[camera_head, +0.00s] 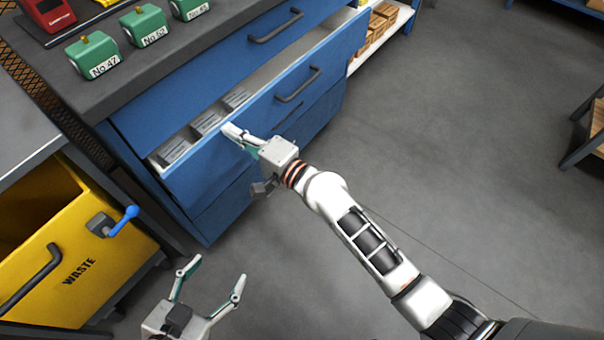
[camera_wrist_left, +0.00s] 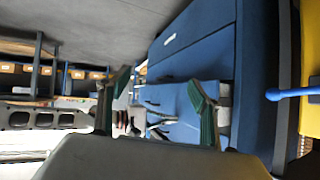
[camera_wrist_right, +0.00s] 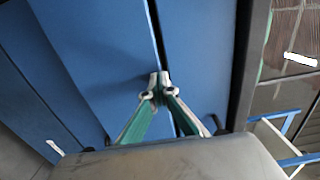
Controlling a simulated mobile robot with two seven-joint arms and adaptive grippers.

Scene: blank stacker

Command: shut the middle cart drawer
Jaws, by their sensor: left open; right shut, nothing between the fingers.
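The middle cart drawer (camera_head: 268,112) is blue with a dark bar handle (camera_head: 298,85). It stands pulled out, and grey compartments show inside it. My right gripper (camera_head: 226,130) is shut and empty, its fingertips at the upper edge of the drawer front, left of the handle. In the right wrist view the closed fingertips (camera_wrist_right: 156,86) lie against or very close to a blue panel; contact is hard to tell. My left gripper (camera_head: 212,276) is open and empty, low in the head view, apart from the cart. Its spread fingers also show in the left wrist view (camera_wrist_left: 160,92).
The drawer above (camera_head: 235,55) looks shut. Green blocks with number labels, one of them No 47 (camera_head: 92,56), stand on the dark cart top. A yellow waste bin (camera_head: 75,255) with a blue lever (camera_head: 123,221) stands at left.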

